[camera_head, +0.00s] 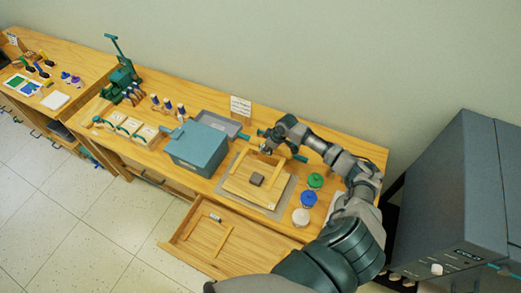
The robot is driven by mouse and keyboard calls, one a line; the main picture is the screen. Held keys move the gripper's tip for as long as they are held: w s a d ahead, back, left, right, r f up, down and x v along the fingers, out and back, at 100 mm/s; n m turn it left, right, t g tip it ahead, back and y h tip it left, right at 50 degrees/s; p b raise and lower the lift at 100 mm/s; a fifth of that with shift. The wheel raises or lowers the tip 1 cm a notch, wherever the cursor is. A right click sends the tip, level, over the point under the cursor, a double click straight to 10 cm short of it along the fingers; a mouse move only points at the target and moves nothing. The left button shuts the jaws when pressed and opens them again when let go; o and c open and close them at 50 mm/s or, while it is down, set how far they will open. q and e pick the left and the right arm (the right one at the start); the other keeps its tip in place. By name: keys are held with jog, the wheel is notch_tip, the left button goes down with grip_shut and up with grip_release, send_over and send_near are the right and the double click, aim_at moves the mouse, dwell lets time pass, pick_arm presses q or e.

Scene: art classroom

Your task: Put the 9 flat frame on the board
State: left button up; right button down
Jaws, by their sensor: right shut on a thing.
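My right gripper (266,148) is shut on the far edge of the light wooden flat frame (241,162). The frame is over a wooden panel on the grey board (286,196) near the middle of the table. I cannot tell whether the frame touches what is beneath it. A small dark block (257,179) shows within the wooden pieces. The jaws are small here and partly hidden by my wrist. My left gripper is not in view.
A blue-grey box (196,149) stands left of the board, with a grey tray (219,124) behind it. Green (315,180), blue (308,198) and white (301,217) round pots stand to the right. An open drawer (207,236) juts out in front. A large grey machine (447,200) stands at far right.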

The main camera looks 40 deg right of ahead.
jog(key=shift+a+f+b, duration=0.25)
jog(key=shift+f+b, duration=1.05)
jog(key=shift+b, duration=0.15)
jog(key=shift+a+f+b, duration=0.25)
jog(key=shift+f+b, duration=1.05)
jog(key=shift+b, duration=0.1)
jog(key=shift+f, duration=0.35)
jog(key=f, duration=0.1)
jog(key=f+b, duration=0.1)
jog(key=f, duration=0.1)
jog(key=shift+d, duration=0.35)
jog(key=shift+a+f+b, duration=0.1)
jog(key=shift+f+b, duration=0.25)
jog(key=shift+f, duration=0.2)
jog(key=shift+a+f, duration=0.1)
jog(key=shift+a, duration=0.05)
jog(key=shift+s+p, duration=0.1)
jog(key=shift+p, duration=0.35)
